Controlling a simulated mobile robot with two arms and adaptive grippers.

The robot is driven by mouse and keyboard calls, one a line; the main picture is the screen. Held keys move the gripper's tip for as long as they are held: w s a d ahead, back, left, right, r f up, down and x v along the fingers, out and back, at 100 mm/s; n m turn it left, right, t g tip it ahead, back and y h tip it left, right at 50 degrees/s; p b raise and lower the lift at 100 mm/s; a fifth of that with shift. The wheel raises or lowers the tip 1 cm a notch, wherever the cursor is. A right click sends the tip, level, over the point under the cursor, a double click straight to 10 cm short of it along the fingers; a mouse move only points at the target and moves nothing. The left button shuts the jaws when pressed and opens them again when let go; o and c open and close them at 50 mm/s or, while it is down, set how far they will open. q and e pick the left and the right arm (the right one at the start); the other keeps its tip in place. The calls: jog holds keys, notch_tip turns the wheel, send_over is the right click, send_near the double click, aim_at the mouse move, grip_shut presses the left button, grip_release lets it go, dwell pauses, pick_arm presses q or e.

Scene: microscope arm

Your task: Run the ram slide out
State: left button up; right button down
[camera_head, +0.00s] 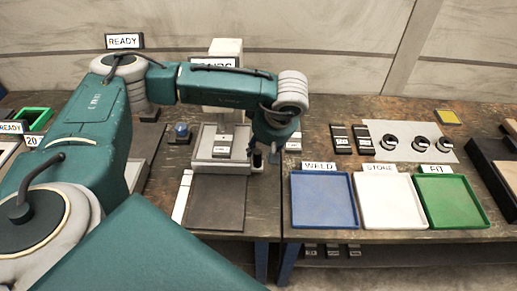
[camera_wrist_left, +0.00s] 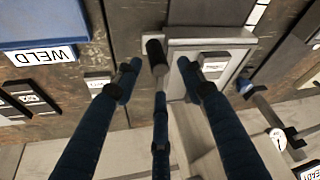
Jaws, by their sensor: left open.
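The grey press-like fixture (camera_head: 222,160) stands at the middle of the bench, with a pale column (camera_head: 226,47) behind my arm. Which part is the ram slide is not clear. A dark cylindrical knob (camera_head: 257,157) is at the fixture's right side; the knob also shows in the left wrist view (camera_wrist_left: 155,52). My left gripper (camera_head: 265,150) points down beside the fixture's right edge. In the left wrist view my left gripper's fingers (camera_wrist_left: 159,72) are spread, with the knob between the tips. Contact cannot be told. My right gripper is not in view.
Blue (camera_head: 323,226), white (camera_head: 420,222) and green (camera_head: 480,200) trays lie to the right. A dark plate (camera_head: 216,204) lies in front of the fixture. A blue-topped knob (camera_head: 182,131) stands left of the fixture. A grey mat (camera_head: 448,147) holds several round parts.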

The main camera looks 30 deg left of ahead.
aim_at(258, 152)
pick_arm(q)
jog(key=shift+p+x, duration=0.4)
jog(key=shift+x, duration=1.8)
jog(key=shift+d, duration=0.1)
jog(key=shift+c, duration=0.5)
grip_shut()
